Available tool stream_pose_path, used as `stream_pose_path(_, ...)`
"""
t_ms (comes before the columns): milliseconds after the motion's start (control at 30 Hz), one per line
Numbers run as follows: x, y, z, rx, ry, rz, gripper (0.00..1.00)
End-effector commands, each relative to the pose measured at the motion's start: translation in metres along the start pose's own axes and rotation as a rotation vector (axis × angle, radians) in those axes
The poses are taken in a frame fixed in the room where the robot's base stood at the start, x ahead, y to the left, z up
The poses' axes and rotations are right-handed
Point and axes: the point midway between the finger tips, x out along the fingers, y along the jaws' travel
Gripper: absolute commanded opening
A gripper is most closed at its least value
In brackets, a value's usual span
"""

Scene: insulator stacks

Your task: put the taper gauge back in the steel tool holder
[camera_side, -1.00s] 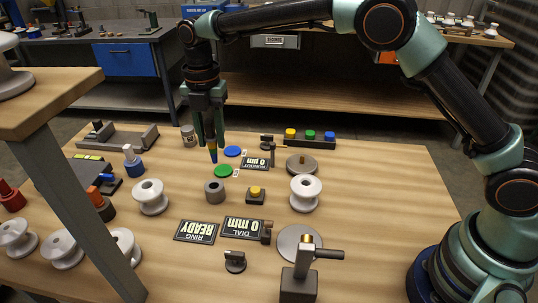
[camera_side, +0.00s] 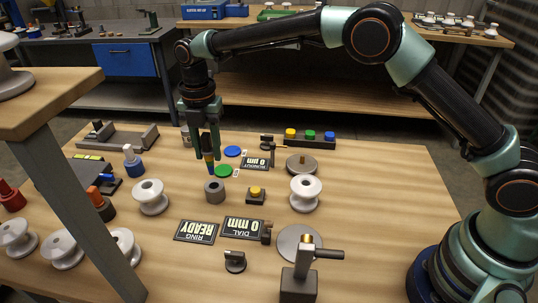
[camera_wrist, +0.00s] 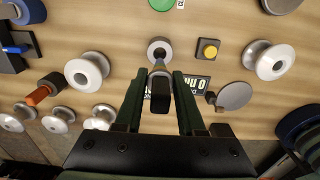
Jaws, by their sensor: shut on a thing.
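The taper gauge (camera_side: 208,158) is a slim piece with a yellow-orange middle and a blue tip pointing down. My gripper (camera_side: 207,146) is shut on its upper part, and it hangs close to upright. In the wrist view the gauge's dark top (camera_wrist: 160,92) sits between the two green fingers of my gripper (camera_wrist: 160,100). The steel tool holder (camera_side: 215,192) is a short grey cylinder with a hole in its top. In the side view the blue tip is just above the holder's rim, apart from it. In the wrist view the holder (camera_wrist: 159,45) shows past the gauge's tip.
A green disc (camera_side: 223,171) lies behind the holder, with a blue disc (camera_side: 232,151) farther back. A yellow-button box (camera_side: 255,195) stands right of it. White insulators (camera_side: 150,197) (camera_side: 305,193) stand to either side.

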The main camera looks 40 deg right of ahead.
Motion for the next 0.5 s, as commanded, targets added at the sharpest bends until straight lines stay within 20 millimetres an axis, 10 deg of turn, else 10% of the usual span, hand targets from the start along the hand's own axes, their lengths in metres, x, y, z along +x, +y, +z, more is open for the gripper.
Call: stream_pose_path(500,0.029,0.0,0.0,0.0,0.0,0.0,0.0)
